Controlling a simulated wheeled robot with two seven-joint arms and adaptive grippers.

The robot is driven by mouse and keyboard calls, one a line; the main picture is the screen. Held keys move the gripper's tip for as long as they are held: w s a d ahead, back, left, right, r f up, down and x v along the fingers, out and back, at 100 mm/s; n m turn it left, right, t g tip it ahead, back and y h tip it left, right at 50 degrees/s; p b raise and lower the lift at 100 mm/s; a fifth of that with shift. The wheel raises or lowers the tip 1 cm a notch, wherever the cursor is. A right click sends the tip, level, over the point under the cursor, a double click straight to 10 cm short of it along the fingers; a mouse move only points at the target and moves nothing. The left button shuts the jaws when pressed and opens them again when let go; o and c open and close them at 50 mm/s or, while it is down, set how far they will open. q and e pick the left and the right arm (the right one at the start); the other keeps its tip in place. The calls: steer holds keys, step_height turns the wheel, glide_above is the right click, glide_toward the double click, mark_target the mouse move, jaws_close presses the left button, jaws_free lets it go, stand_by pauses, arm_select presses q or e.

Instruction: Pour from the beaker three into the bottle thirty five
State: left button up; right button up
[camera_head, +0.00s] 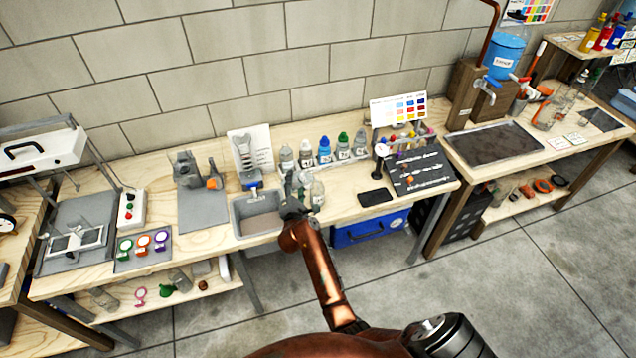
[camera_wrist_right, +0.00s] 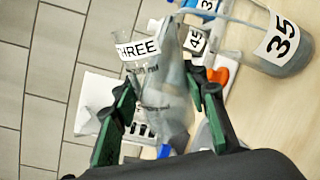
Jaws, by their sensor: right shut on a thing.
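Beaker three (camera_wrist_right: 148,72) is a clear glass vessel with a white "THREE" label, gripped between the green fingers of my right gripper (camera_wrist_right: 165,102) in the right wrist view. It looks tilted in that view. Bottle thirty five (camera_wrist_right: 287,62) is greyish with a white "35" label, at the upper right of the wrist view, apart from the fingers. In the head view my right gripper (camera_head: 292,208) is over the front of the bench by the sink. A clear bottle (camera_head: 318,193) stands just right of it; its label is too small to read. My left gripper is not in view.
A grey sink (camera_head: 257,226) lies left of my right gripper. Several bottles, including a blue-capped one (camera_head: 324,151), stand in a row behind it. A black phone-like slab (camera_head: 375,197) and a dark sloped board (camera_head: 415,168) lie to the right.

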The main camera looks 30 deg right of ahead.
mark_target(297, 177)
steer(key=shift+r+m, duration=1.1)
steer(key=shift+m, duration=0.4)
stand_by(1.9)
steer(key=shift+s+d+r+m+p, duration=0.1)
steer(key=shift+d+r+m+p, duration=0.1)
steer(key=shift+r+m+p, duration=0.25)
steer(key=shift+s+d+r+m+p, duration=0.15)
steer(key=shift+r+m+p, duration=0.1)
steer(key=shift+m+p, duration=0.4)
stand_by(2.1)
